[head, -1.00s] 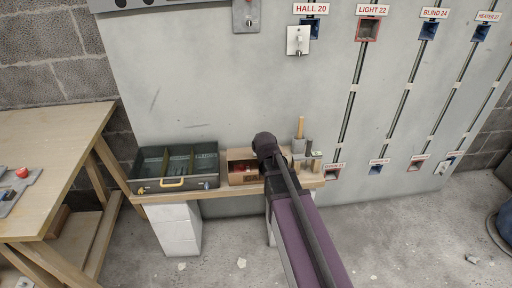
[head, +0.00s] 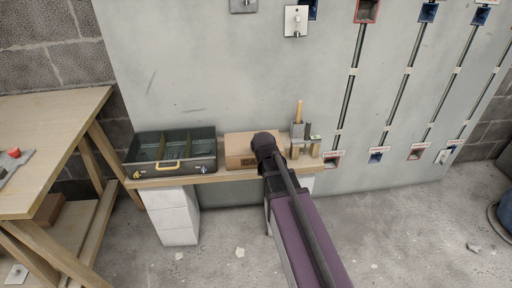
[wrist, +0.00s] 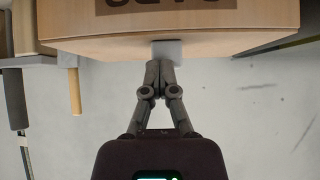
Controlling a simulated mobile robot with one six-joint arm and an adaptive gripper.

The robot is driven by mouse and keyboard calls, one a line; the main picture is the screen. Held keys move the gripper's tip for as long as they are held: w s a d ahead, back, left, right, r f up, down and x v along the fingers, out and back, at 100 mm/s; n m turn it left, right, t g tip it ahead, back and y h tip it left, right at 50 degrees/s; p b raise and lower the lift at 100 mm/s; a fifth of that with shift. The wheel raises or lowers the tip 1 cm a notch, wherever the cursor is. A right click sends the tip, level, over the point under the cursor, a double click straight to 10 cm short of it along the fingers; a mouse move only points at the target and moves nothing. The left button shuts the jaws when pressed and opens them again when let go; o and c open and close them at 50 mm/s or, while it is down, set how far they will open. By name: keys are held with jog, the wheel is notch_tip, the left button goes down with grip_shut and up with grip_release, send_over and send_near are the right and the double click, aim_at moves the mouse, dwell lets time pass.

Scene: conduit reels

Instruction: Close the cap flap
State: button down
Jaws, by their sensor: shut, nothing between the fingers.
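The brown cap box (head: 238,162) stands on the wooden shelf against the grey wall panel in the head view. Its cap flap (head: 240,143) lies over the top as a flat brown surface, and no contents show. Whether it sits fully flush I cannot tell. In the wrist view the box (wrist: 205,20) fills the top, with dark upside-down lettering on it. My gripper (wrist: 161,62) is shut and empty, its tips at the box's edge and seeming to touch it. In the head view my dark wrist hides the right part of the box.
An open green toolbox (head: 172,155) with a yellow handle sits left of the box. A holder with upright tools (head: 299,135) stands close on the right. A wooden workbench (head: 45,150) is at the left. Open floor lies in front.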

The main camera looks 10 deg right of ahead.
jog(key=shift+s+a+f, duration=0.1)
jog(key=shift+s, duration=0.2)
dwell(0.4)
jog(key=shift+s+r+p, duration=0.2)
jog(key=shift+s+p, duration=0.1)
jog(key=shift+s, duration=0.05)
jog(key=shift+s, duration=0.15)
